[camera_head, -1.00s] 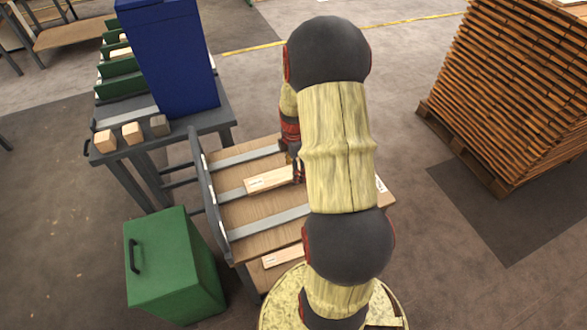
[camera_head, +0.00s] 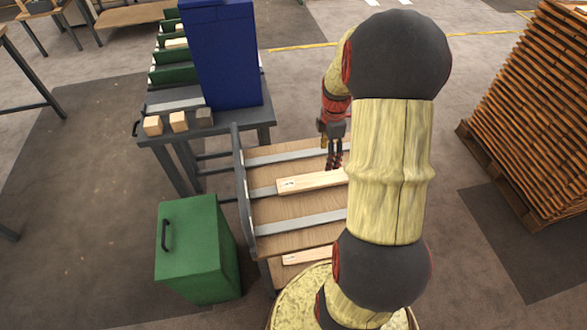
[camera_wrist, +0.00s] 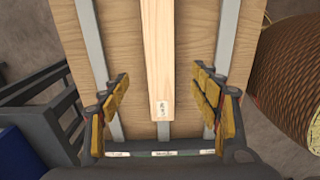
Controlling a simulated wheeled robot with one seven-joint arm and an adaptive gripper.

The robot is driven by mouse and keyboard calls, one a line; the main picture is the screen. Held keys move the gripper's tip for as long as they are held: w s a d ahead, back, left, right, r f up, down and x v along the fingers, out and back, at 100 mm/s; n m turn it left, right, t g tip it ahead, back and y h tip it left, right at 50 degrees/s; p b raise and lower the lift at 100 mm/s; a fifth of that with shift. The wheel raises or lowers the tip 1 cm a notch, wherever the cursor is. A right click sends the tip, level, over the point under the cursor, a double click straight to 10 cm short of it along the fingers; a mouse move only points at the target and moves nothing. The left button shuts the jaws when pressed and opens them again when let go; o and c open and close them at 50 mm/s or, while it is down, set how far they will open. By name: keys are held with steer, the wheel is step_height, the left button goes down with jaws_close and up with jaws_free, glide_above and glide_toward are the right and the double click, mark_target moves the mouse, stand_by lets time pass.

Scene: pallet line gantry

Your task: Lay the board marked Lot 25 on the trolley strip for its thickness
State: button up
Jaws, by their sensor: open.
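A pale board (camera_head: 312,182) lies along the middle grey strip (camera_head: 263,192) of the wooden-topped trolley (camera_head: 290,206). In the wrist view the board (camera_wrist: 158,60) has a small label at its near end, too small to read, and part of the middle strip (camera_wrist: 163,129) shows beyond that end. My gripper (camera_head: 333,160) is above the board, its fingers apart. In the wrist view the open fingers of my gripper (camera_wrist: 161,88) stand on either side of the board with clear gaps. A second labelled board (camera_head: 305,256) lies at the trolley's near side, partly hidden by my body.
A dark end rail (camera_head: 243,190) with small labels borders the trolley. A green bin (camera_head: 195,250) stands to its left. Behind it a table carries a blue box (camera_head: 225,55), green dividers and small blocks (camera_head: 178,121). Stacked boards (camera_head: 535,100) on a pallet stand right.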

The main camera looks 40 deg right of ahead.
steer(key=w+a+r+m+t+h, duration=0.15)
steer(key=a+r+m, duration=0.35)
steer(key=a+r, duration=1)
steer(key=s+a+r+m+t, duration=0.2)
steer(key=s+a, duration=0.3)
steer(key=a, duration=0.4)
steer(key=s+a+r+m+t+y, duration=0.1)
steer(key=s+a+r+m+t, duration=0.1)
steer(key=s+a+r+m, duration=0.3)
steer(key=s+a, duration=0.1)
steer(key=a, duration=0.2)
steer(key=shift+a+r, duration=0.2)
steer(key=shift+a, duration=0.2)
steer(key=shift+y, duration=0.25)
